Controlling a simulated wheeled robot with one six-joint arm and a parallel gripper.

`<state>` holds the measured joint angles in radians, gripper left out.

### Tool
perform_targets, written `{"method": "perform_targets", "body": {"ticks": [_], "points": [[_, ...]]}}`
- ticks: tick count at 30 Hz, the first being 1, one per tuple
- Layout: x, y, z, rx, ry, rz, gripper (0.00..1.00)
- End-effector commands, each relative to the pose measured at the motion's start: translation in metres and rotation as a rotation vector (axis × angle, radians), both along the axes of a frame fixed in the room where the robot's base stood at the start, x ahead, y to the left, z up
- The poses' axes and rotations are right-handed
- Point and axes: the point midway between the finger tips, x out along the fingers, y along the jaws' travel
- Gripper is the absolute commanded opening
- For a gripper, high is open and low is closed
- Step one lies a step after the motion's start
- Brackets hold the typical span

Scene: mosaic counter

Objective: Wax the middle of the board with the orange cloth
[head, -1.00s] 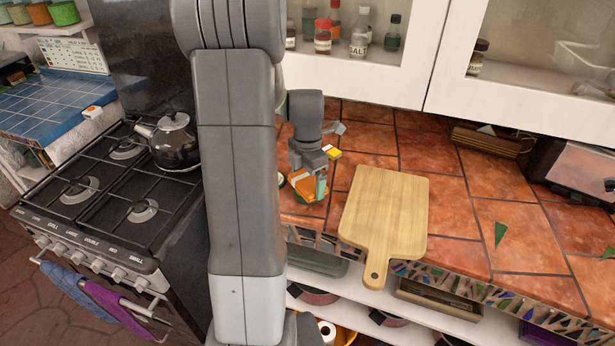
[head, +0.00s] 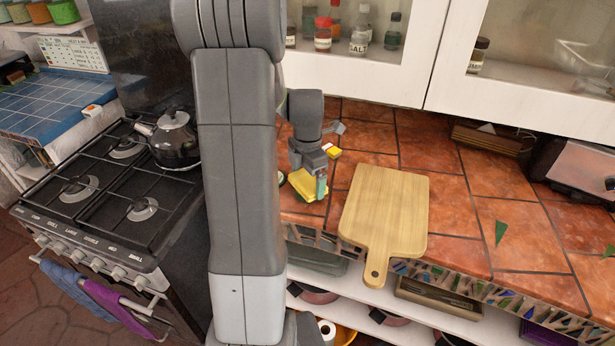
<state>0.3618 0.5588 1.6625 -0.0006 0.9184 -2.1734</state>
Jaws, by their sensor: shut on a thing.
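The wooden board (head: 385,210) lies on the tiled counter, its handle pointing toward the front edge. Its top is bare. My gripper (head: 310,183) is left of the board, low at the counter, and shut on a flat yellow cloth-like piece (head: 305,186). No orange shows on this piece now. The gripper hides part of it, and I cannot tell if it touches the counter. A gap of bare tile lies between it and the board.
A small yellow-and-white block (head: 332,151) is behind my gripper. A dark green rounded thing (head: 282,178) is partly hidden by my arm. A green shard (head: 500,232) lies on the right of the counter. Tiles right of the board are mostly clear. A stove with a kettle (head: 174,139) stands left.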

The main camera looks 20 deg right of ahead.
Motion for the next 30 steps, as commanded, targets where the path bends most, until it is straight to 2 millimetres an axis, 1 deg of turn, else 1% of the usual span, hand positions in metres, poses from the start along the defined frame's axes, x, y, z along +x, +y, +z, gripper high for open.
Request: {"method": "perform_targets", "body": {"ticks": [9,13,30], "points": [[-0.001,0.001,-0.002,0.002,0.003,0.000,0.73],[-0.001,0.001,0.002,0.002,0.004,-0.001,0.73],[0.000,0.000,0.048,0.001,0.001,0.000,0.73]]}}
